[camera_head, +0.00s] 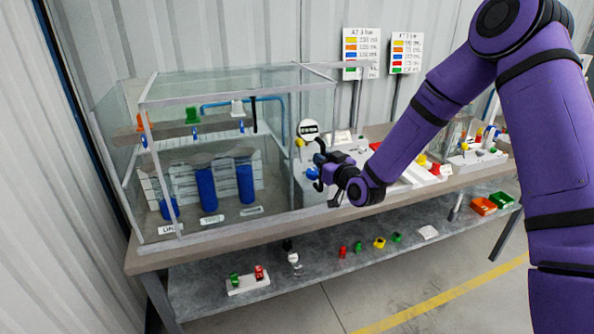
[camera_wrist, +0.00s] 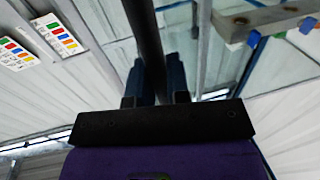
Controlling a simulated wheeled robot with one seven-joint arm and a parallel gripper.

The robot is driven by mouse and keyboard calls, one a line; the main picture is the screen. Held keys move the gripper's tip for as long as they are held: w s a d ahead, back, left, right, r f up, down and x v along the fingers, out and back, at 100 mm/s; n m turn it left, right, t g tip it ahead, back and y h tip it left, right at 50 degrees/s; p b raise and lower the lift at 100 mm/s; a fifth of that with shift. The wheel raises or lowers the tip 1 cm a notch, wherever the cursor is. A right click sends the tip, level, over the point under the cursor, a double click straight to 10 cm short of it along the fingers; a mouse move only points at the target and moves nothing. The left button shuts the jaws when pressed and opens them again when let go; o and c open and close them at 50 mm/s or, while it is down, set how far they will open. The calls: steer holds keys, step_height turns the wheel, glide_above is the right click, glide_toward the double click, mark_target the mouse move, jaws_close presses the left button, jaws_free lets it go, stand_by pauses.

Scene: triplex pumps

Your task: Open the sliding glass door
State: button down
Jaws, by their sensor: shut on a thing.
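A glass case with a light metal frame stands on the left half of the workbench, and its sliding glass door (camera_head: 272,165) is clear, so its exact edges are hard to tell. My gripper (camera_head: 322,172) is at the front right edge of the case in the head view. In the wrist view, a dark upright bar, seemingly the door handle (camera_wrist: 146,38), runs between the two blue fingers of my gripper (camera_wrist: 160,75). The fingers are shut on it. My gripper hides most of the handle in the head view.
Blue cylinders (camera_head: 206,188) and a shelf with coloured valves (camera_head: 192,116) are inside the case. The workbench (camera_head: 250,231) continues right with more parts. A lower shelf (camera_head: 335,268) holds small coloured pieces. A corrugated wall stands close on the left.

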steer(key=w+d, duration=0.3)
steer(key=d, duration=0.8)
steer(key=w+d, duration=0.3)
steer(key=d, duration=0.8)
steer(key=w+d, duration=0.3)
steer(key=d, duration=0.8)
steer(key=shift+w, duration=0.25)
steer(key=c, duration=1.1)
jaws_free()
steer(key=v, duration=1)
steer(key=shift+s+d, duration=0.2)
steer(key=shift+s, duration=0.15)
